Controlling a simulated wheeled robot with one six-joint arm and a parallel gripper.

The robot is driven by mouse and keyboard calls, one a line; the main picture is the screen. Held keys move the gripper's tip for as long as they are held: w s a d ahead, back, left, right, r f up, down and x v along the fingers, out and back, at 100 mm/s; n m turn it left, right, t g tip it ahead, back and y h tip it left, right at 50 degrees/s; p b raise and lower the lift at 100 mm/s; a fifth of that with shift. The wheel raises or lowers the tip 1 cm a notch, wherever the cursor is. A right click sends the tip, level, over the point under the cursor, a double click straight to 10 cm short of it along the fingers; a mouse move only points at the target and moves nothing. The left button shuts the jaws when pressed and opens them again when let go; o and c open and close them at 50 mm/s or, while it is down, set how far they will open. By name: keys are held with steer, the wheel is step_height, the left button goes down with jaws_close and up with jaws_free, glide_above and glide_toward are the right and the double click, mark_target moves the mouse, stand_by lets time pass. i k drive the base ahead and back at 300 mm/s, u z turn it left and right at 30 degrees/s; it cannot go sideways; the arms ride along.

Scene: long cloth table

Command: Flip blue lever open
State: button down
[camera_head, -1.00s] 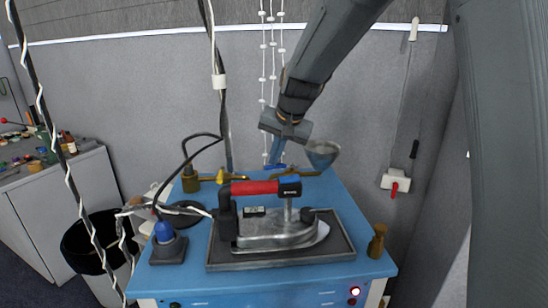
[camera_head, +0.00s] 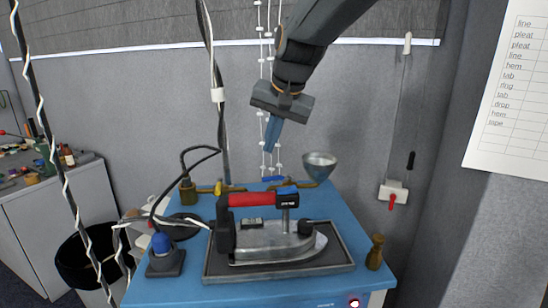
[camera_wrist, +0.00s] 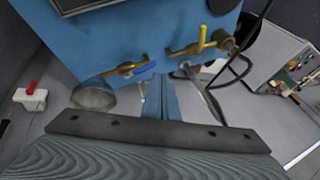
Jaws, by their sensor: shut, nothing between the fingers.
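The blue lever (camera_head: 273,179) sits on a brass valve at the back edge of the blue bench, left of the funnel. In the wrist view, the blue lever (camera_wrist: 141,69) lies close along the brass pipe, slightly slanted. My gripper (camera_head: 270,148) is shut and empty, with its blue fingers pointing down above the lever, apart from it. In the wrist view my gripper (camera_wrist: 160,80) shows its fingertips near the bench edge, to the right of the blue lever. A second valve with a yellow lever (camera_wrist: 202,35) sits farther right there.
A metal funnel (camera_head: 320,163) stands beside the blue lever. An iron with a red handle (camera_head: 252,199) rests on a tray on the blue bench (camera_head: 190,291). A black cable (camera_head: 185,160) arches at the left. A wall switch (camera_head: 393,193) hangs at the right.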

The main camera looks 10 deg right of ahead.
mark_target(276, 177)
steer(key=k, duration=1)
